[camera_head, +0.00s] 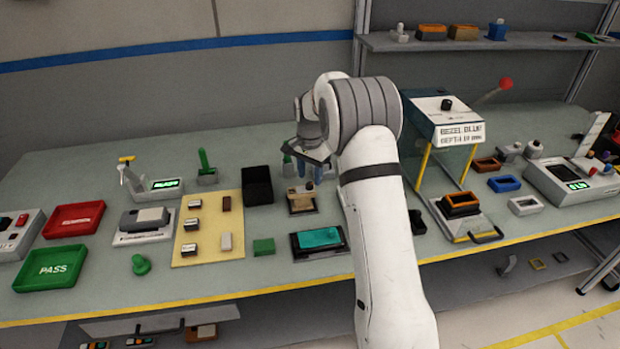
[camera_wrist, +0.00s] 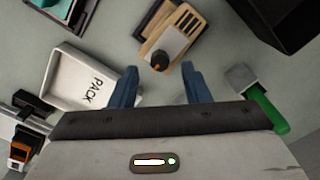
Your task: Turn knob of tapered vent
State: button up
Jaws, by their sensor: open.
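The tapered vent (camera_wrist: 181,25) is a tan block with dark slots, seated in a dark holder; in the head view the vent (camera_head: 300,203) stands on the bench below my gripper. Its knob (camera_wrist: 160,60) is a dark grey round piece with a paler top, at the vent's near end. My gripper (camera_wrist: 158,67) is open, with its two blue fingers on either side of the knob in the wrist view. In the head view my gripper (camera_head: 313,170) hangs over the vent, and the wrist partly hides this area. I cannot tell the exact height gap.
A white PACK tray (camera_wrist: 82,83) lies left of the fingers in the wrist view. A green-handled tool (camera_wrist: 266,112) stands close on the right. A black bin (camera_head: 258,186) is left of the vent, and a teal part in a dark tray (camera_head: 308,254) lies in front.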

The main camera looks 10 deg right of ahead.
aim_at(310, 186)
jog(key=shift+f, duration=1.35)
jog(key=shift+c, duration=0.5)
grip_shut()
